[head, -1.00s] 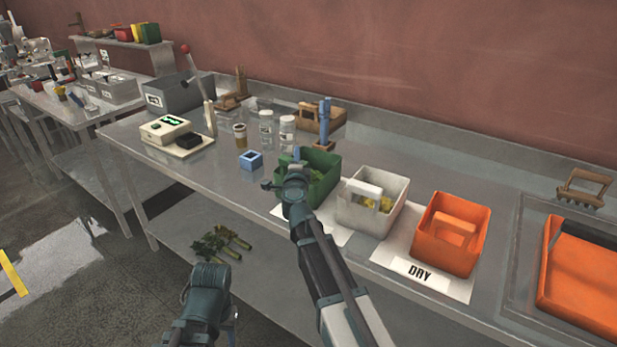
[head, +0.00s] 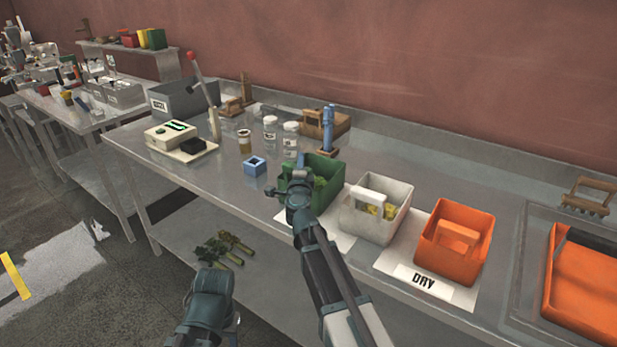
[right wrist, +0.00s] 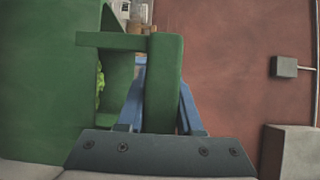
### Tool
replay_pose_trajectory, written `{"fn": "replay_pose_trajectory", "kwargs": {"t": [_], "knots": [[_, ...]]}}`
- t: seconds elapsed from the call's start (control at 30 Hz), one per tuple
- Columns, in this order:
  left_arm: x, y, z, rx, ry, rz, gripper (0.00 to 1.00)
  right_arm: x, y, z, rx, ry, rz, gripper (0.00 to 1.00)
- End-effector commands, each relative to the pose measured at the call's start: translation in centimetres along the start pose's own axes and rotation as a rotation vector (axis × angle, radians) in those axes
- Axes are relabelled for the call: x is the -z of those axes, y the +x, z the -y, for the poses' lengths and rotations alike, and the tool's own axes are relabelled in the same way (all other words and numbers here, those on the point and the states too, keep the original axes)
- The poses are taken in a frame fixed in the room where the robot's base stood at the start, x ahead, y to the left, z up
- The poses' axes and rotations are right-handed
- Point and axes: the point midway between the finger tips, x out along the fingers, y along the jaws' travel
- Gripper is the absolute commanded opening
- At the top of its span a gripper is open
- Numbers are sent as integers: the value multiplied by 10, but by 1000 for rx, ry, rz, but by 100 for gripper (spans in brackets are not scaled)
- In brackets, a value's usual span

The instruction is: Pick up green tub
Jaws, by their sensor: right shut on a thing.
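The green tub (head: 328,176) stands in the row of bins on the bench, with green pieces inside. My right gripper (head: 299,182) is at its near left side in the head view. In the right wrist view, the blue fingers (right wrist: 160,108) are on either side of the tub's upright green handle (right wrist: 165,80) and are shut on it. The tub's wall (right wrist: 40,70) fills the left of that view. My arm hides part of the tub's near side. At the lower left of the head view, only my left arm shows; its fingertips are not visible.
A white bin (head: 357,218) with yellow pieces and an orange bin (head: 440,255) stand to the right. A blue-handled tool (head: 328,130) stands behind the tub.

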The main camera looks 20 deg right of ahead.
Motion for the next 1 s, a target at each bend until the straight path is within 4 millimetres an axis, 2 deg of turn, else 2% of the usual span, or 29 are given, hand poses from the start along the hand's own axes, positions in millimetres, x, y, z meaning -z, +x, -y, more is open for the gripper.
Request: {"fn": "replay_pose_trajectory", "kwargs": {"t": [0.27, 0.47, 0.8, 1.0], "knots": [[-1, -11, 1, 0, 0, 0, 50, 0, 0, 11, 0, -1, 0, 0], [-2, -34, 3, 0, 0, 0, 50, 0, 0, 34, 0, -1, 0, 0], [-5, -86, 8, 0, 0, 0, 50, 0, 0, 86, 0, -1, 0, 0], [-6, -100, 10, 0, 0, 0, 50, 0, 0, 101, 0, -1, 1, 0]]}}
